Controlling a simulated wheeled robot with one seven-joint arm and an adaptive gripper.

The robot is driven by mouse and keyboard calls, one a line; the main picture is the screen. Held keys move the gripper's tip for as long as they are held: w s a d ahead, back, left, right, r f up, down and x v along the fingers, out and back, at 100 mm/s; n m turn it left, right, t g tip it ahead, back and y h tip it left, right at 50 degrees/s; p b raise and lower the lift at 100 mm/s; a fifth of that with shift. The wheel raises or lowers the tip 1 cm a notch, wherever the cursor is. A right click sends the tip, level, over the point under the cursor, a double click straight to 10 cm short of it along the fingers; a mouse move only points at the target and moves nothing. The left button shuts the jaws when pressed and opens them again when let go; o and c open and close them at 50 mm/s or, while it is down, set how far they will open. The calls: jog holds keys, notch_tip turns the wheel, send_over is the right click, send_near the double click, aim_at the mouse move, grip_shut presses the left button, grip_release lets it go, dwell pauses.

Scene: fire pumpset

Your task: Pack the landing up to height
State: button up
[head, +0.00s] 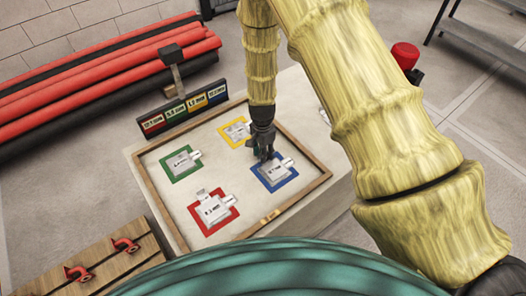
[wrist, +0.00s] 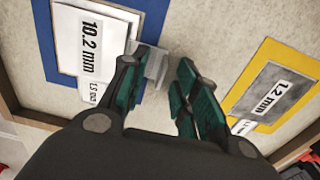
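A framed tray (head: 165,212) holds grey metal shims on coloured squares. The blue square's shim (head: 275,171) reads 10.2 mm in the wrist view (wrist: 92,45). The yellow square's shim (head: 238,130) reads 1.2 mm in the wrist view (wrist: 268,90). Other shims lie on the green square (head: 183,162) and red square (head: 213,208). My gripper (head: 264,155) points down just behind the blue square's shim. In the wrist view its fingers (wrist: 165,85) are apart, with that shim's tab beside the left finger. I cannot tell whether they touch. I cannot identify the landing.
A coloured label board (head: 186,108) stands behind the tray, with a hammer-like post (head: 174,70) beside it. Red and black pipes (head: 110,70) lie at the back left. A wooden surface with red fittings (head: 105,262) is at the front left. A red object (head: 405,55) stands right of my arm.

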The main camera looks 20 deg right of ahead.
jog(key=shift+r, duration=0.1)
notch_tip(320, 180, up, 12)
jog(key=shift+w, duration=0.15)
dwell(0.6)
dwell(0.4)
